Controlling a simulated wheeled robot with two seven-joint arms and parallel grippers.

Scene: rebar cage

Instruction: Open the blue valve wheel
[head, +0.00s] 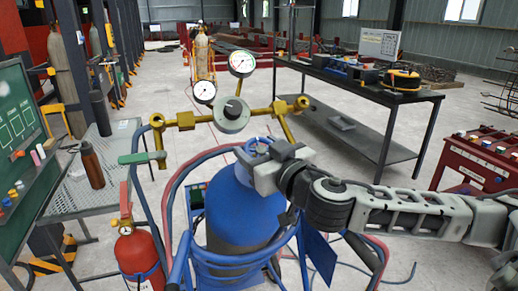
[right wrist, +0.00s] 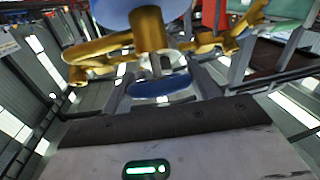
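The blue valve wheel (head: 258,146) sits on top of the upright blue gas cylinder (head: 240,212), below the brass regulator pipe. My right gripper (head: 262,160) reaches in from the right at the cylinder's top, right beside the wheel. Its fingers are apart. In the right wrist view, the blue wheel (right wrist: 163,88) shows between the fingers, with a brass fitting (right wrist: 155,38) behind it. I cannot tell whether the fingers touch the wheel's rim. My left gripper is not in view.
Two gauges, one of them here (head: 242,63), and a grey knob (head: 231,114) stand above the wheel. Hoses loop around the cylinder. A red extinguisher (head: 139,252) stands at left, near a mesh table (head: 88,200). A black workbench (head: 345,85) stands behind.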

